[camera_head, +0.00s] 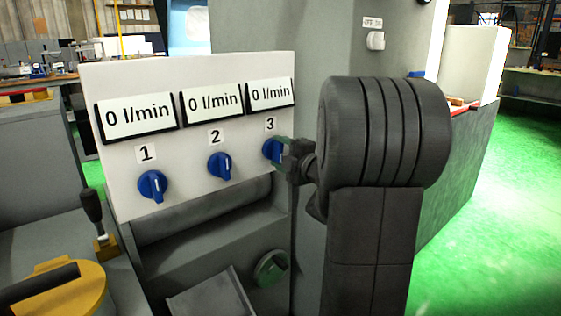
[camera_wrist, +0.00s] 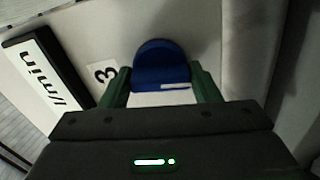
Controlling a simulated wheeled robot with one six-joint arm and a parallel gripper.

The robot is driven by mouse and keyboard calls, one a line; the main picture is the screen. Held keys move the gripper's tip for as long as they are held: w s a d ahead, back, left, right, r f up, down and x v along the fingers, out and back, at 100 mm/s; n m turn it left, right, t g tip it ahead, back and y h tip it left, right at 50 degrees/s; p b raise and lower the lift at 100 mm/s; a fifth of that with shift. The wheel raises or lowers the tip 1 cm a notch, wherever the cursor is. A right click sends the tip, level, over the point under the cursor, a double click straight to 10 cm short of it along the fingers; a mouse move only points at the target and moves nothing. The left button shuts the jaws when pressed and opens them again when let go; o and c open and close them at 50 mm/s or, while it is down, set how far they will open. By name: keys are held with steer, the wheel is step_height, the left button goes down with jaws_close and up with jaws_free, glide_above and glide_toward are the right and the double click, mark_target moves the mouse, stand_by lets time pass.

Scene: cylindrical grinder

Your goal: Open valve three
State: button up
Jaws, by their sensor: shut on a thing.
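Valve three is a blue round knob (camera_head: 270,150) under the label 3 on the white panel (camera_head: 185,75) in the head view. In the wrist view the blue knob (camera_wrist: 158,66) sits between the two green fingers, with a white mark on its handle. My gripper (camera_head: 277,152) is shut on this knob, and its dark body hides part of it; the fingers also show in the wrist view (camera_wrist: 163,88). The display above valve three (camera_head: 270,94) reads 0 l/min.
Blue valve one (camera_head: 152,186) and blue valve two (camera_head: 220,166) are to the left on the same panel, both with displays reading 0 l/min. An off/on switch (camera_head: 375,40) is at upper right. A black lever (camera_head: 91,205) and a yellow part (camera_head: 65,290) stand at lower left.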

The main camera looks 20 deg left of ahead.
stand_by(0.4)
steer(key=o, duration=1)
steer(key=shift+c, duration=0.2)
steer(key=p+v, duration=0.2)
steer(key=v, duration=1.1)
steer(key=shift+s+d, duration=0.25)
steer(key=shift+d, duration=0.05)
steer(key=shift+a, duration=0.15)
